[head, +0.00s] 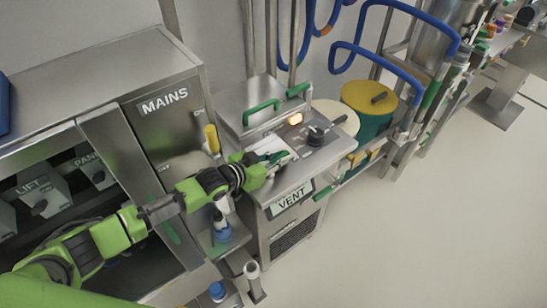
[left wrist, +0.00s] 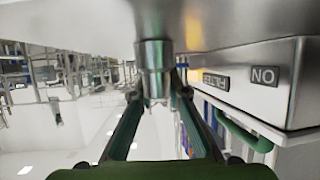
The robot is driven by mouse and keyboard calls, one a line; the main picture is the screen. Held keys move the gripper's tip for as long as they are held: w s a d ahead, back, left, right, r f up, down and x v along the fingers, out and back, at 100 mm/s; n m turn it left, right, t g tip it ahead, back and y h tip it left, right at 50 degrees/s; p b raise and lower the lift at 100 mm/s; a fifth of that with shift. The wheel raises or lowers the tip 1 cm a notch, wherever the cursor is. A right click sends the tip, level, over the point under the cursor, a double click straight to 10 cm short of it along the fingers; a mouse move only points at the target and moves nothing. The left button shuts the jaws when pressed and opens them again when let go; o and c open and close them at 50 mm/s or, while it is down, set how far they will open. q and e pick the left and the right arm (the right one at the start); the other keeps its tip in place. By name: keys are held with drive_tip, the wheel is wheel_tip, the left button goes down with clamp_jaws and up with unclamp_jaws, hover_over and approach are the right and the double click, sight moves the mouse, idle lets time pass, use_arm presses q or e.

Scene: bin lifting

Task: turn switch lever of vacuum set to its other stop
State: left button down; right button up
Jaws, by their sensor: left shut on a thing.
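My left gripper (head: 272,158) is at the left part of that top. In the left wrist view its two fingers (left wrist: 155,110) stand either side of a short metal post (left wrist: 153,62), which I take to be the switch lever; they are shut on it. In the head view the gripper hides the post, so its setting cannot be told. My right gripper is not in view.
A black knob (head: 318,136) sits on the same top, right of my gripper. A lidded metal box with green handles (head: 261,112) is behind. The MAINS cabinet (head: 165,103) is at left. A yellow-lidded drum (head: 370,97) stands at right, with open floor beyond.

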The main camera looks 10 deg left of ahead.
use_arm(q)
drive_tip(key=shift+f, duration=0.1)
idle(0.3)
drive_tip(key=c, duration=2)
unclamp_jaws()
drive_tip(key=shift+d, duration=0.1)
drive_tip(key=shift+o, duration=0.2)
drive_tip(key=v, duration=1.2)
